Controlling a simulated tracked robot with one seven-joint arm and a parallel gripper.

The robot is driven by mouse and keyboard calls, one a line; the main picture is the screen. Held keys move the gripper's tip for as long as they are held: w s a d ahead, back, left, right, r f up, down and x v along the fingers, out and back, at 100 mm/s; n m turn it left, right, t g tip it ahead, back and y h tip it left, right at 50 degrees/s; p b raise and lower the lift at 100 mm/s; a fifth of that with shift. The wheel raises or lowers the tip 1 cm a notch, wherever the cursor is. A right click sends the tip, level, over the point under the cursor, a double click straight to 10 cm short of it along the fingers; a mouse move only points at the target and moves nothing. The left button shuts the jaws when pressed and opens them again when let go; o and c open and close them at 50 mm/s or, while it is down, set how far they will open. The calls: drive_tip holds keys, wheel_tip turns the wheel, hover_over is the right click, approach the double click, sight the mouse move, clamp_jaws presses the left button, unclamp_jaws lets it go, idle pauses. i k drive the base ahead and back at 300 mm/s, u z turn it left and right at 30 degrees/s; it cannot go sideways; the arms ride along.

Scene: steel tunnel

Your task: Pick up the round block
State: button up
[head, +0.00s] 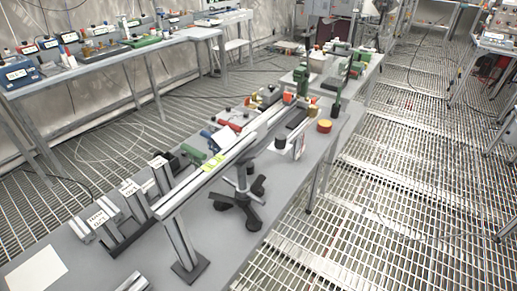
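I cannot make out my gripper in the head view.
The long workbench (228,240) runs from lower left to upper right. A raised metal rail (205,175) on a post stands over it. A black star-shaped base (238,201) stands nearby. Several grey blocks (100,213) line the left side. Grated floor (400,215) is open at right.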

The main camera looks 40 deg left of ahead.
sight(280, 138)
drive_tip(key=u, duration=0.05)
drive_tip(key=k, duration=1.9)
drive_tip(key=u, duration=1.1)
drive_tip(key=i, duration=1.5)
drive_tip(key=z, duration=0.1)
